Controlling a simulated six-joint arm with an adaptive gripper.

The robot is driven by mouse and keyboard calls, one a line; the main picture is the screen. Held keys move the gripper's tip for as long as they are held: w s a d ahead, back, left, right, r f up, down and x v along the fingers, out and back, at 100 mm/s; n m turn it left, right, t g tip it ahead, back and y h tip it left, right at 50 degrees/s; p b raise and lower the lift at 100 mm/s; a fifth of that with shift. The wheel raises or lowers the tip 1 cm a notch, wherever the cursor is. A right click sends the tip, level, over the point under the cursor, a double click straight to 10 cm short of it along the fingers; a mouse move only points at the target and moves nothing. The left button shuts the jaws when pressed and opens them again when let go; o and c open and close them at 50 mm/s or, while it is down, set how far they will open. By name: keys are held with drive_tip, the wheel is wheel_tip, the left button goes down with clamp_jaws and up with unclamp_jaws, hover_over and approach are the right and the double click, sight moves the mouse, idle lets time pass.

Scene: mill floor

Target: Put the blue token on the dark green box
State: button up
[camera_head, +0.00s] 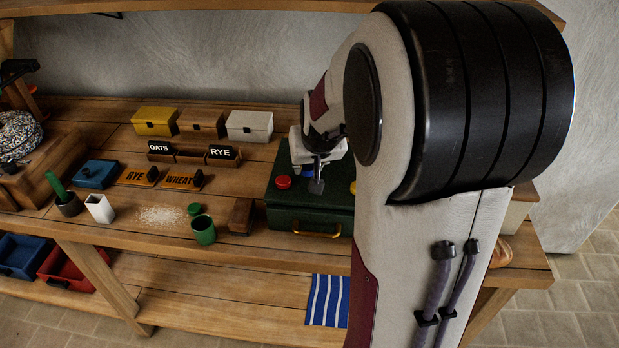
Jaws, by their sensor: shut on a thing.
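The dark green box (278,217) stands closed on the bench right of centre, with a brass handle on its front. A red token (283,182) lies on its lid at the left, and a yellow token (353,187) shows at the right, partly behind my arm. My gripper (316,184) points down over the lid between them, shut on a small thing. That thing is too small and hidden to make out clearly; it is likely the blue token, which shows nowhere else. I cannot tell whether it touches the lid.
A brown block (241,216) and a green cup (203,230) stand left of the box. Yellow (155,121), brown (201,124) and white (249,126) boxes stand behind. A blue box (96,173) is far left. My arm hides the bench's right part.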

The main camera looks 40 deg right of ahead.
sight(307, 184)
drive_tip(key=shift+f, duration=0.4)
drive_tip(key=shift+f, duration=1.85)
drive_tip(key=shift+f, duration=0.2)
drive_tip(key=o, duration=0.5)
drive_tip(key=shift+r, duration=0.15)
drive_tip(key=shift+v, duration=6.05)
